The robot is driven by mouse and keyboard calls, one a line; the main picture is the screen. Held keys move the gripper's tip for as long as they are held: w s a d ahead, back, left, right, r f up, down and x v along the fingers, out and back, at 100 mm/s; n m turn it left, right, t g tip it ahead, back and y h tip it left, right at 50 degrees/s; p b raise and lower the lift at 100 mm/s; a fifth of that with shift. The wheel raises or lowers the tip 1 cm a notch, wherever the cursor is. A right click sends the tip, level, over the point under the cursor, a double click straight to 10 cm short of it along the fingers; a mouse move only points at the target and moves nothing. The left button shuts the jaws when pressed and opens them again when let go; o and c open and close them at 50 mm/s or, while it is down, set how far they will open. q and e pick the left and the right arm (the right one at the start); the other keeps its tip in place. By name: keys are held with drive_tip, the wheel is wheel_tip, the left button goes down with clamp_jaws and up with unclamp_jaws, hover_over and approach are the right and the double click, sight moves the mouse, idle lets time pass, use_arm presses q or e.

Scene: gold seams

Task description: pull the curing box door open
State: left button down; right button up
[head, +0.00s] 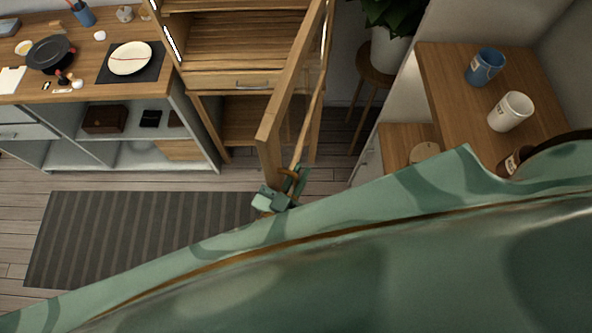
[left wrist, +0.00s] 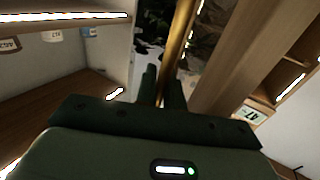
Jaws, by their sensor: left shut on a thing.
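The curing box (head: 233,80) is a wooden cabinet at the top middle of the head view. Its door (head: 268,139), a wooden frame with a clear pane, stands swung well out toward me. A long brass-coloured handle bar (head: 304,126) runs along the door's outer side. My left gripper (head: 284,190) is at the lower end of the door and is shut on the handle. In the left wrist view the handle (left wrist: 181,42) runs between the fingers (left wrist: 163,88), with the wooden door frame (left wrist: 240,60) beside it. My right gripper is not in view.
On the left, a counter (head: 90,90) carries a black pan (head: 50,54) and a plate (head: 130,58). A striped rug (head: 140,235) lies on the floor. On the right are a plant pot (head: 391,50) on a stool and a wooden table (head: 450,80) with mugs.

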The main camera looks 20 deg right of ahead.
use_arm(q)
drive_tip(key=c, duration=1.8)
unclamp_jaws()
drive_tip(key=shift+w, duration=0.1)
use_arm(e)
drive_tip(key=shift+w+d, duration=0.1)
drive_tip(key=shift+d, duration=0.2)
